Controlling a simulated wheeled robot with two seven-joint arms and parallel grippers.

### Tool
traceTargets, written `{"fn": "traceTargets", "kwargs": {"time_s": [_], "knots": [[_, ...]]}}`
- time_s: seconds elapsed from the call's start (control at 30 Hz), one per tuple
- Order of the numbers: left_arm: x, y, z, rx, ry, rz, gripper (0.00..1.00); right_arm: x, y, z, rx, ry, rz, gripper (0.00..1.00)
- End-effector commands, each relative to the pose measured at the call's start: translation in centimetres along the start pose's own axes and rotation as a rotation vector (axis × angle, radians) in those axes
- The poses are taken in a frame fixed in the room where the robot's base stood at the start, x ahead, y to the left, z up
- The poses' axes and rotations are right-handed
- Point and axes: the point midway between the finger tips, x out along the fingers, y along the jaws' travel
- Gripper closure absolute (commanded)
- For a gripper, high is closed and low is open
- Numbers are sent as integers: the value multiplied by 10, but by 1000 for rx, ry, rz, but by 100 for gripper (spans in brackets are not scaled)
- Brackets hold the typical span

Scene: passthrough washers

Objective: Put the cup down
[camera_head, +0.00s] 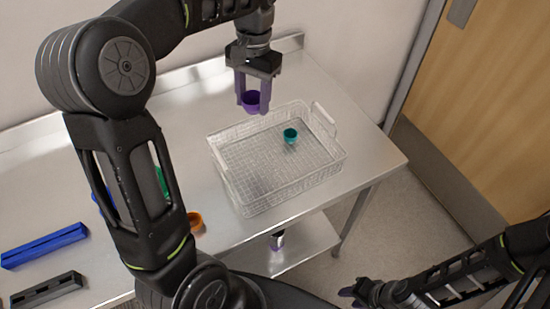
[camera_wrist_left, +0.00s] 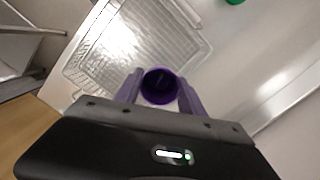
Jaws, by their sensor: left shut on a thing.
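A purple cup (camera_head: 251,101) is held between the purple fingers of my left gripper (camera_head: 252,97), near the back edge of the wire basket. In the left wrist view the cup (camera_wrist_left: 159,86) sits between both fingers, its round open mouth facing the camera. The cup appears held above the table, but its exact height is hard to tell. My right gripper (camera_head: 354,294) is low at the bottom right, away from the table; its opening is too small to judge.
The clear wire basket (camera_head: 228,186) stands on the metal table (camera_head: 374,149) with a teal cup (camera_head: 290,135) inside. An orange cup (camera_head: 195,221), a blue rack (camera_head: 43,245) and a dark rack (camera_head: 46,290) are left. A wall is behind; my left arm hides some table.

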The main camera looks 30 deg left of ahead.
Motion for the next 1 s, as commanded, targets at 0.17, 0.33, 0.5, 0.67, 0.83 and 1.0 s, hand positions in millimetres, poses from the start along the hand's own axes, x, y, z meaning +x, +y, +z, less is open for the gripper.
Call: {"fn": "traceTargets", "kwargs": {"time_s": [0.17,0.33,0.5,0.67,0.83,1.0], "knots": [[-5,-4,10,43,1,-4,92,-1,0,0,1,-1,1,64],[-9,-7,20,93,1,-9,92,-2,0,0,1,-1,1,64],[-8,-11,32,166,-1,-16,92,-2,0,0,2,-1,2,64],[-8,-11,34,193,-1,-20,92,-2,0,0,2,-2,2,64],[-6,-11,40,245,-1,-27,92,-2,0,0,2,-2,2,64],[27,-10,40,327,-3,-37,92,17,6,-1,0,2,-2,64]]}}
